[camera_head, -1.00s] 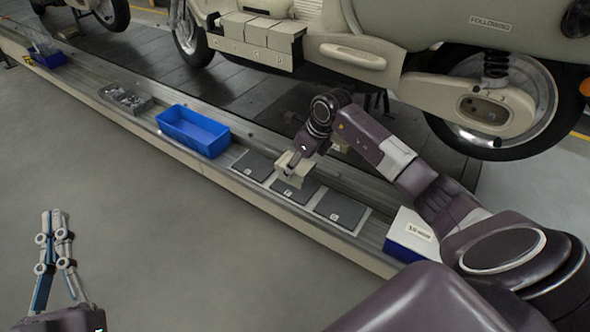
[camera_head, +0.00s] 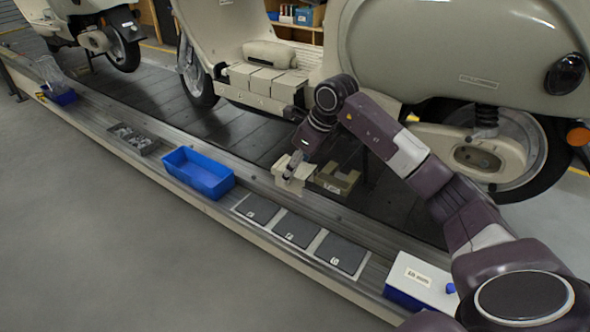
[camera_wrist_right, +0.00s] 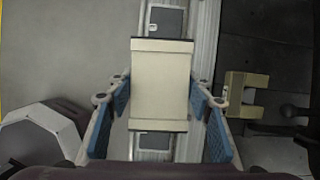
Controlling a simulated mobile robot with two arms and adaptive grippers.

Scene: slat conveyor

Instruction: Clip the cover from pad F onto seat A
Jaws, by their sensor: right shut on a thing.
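My right gripper (camera_head: 294,170) is shut on a cream cover (camera_head: 281,170) and holds it above the conveyor's far edge. The right wrist view shows the boxy cover (camera_wrist_right: 160,85) between the two blue-padded fingers (camera_wrist_right: 160,100). The dark pads lie below it on the conveyor; the middle pad (camera_head: 297,229), apparently F, is bare. A row of cream box-like pieces (camera_head: 266,80) sits on the scooter's side at the upper left of the gripper. Their seat letters are not readable, so I cannot tell which is A. My left gripper is out of view.
A tan notched block (camera_head: 336,179) sits just right of the held cover. A blue bin (camera_head: 198,172) and a grey parts tray (camera_head: 135,139) stand to the left on the conveyor. A white-topped blue box (camera_head: 421,282) stands at the right. Scooters fill the back.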

